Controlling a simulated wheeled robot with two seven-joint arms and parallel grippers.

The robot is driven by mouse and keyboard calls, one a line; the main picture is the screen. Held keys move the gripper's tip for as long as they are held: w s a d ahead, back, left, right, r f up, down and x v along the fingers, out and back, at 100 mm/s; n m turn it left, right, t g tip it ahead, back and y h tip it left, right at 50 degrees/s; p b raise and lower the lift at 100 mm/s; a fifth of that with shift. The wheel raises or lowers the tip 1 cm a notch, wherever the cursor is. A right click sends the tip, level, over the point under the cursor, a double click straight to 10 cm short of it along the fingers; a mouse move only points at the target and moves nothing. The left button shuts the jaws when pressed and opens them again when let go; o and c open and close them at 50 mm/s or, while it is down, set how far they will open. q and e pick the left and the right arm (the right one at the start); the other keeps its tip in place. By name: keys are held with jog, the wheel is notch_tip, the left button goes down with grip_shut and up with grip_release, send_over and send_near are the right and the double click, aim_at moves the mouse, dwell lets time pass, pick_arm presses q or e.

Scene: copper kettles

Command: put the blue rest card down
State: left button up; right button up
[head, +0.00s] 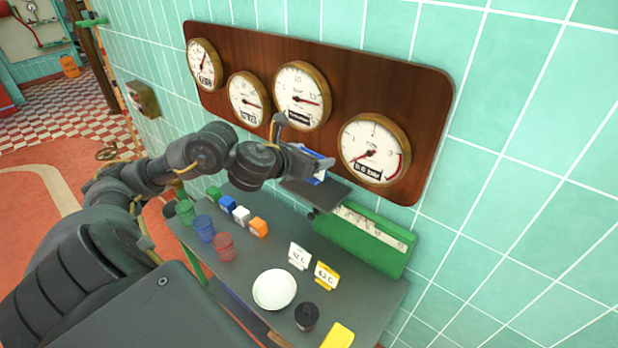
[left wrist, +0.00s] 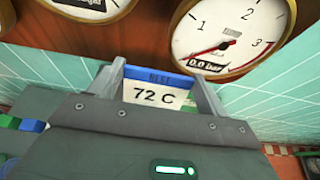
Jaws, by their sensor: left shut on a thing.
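The blue rest card is in my left gripper. In the left wrist view the card (left wrist: 150,88) has a blue top band reading "REST" and a white face reading "72 C", and it sits between the two fingers. My left gripper (head: 318,166) is shut on the card and holds it above the table, in front of the gauge board. In the head view only a blue and white part of the card (head: 316,179) shows; the gripper hides the rest. My right gripper is not in view.
A white card (head: 299,256) and a yellow card (head: 326,275) stand on the grey table (head: 237,283). Nearby are a white dish (head: 274,290), a dark jar (head: 306,317), several coloured cups and blocks, and a green scale (head: 362,240). The gauge board (head: 335,68) hangs behind.

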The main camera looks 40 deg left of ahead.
pick_arm(q)
jog(key=w+a+f, duration=0.2)
jog(key=a+f, duration=0.1)
jog(key=w+a+f, duration=0.3)
jog(key=f, duration=0.1)
jog(key=w+a+f+p, duration=0.1)
jog(key=w+a+f, duration=0.1)
jog(key=f, duration=0.2)
jog(key=shift+w+a, duration=0.4)
jog(key=shift+f, duration=0.6)
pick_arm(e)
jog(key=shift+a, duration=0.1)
pick_arm(q)
jog(key=shift+f, duration=0.2)
jog(key=o, duration=1)
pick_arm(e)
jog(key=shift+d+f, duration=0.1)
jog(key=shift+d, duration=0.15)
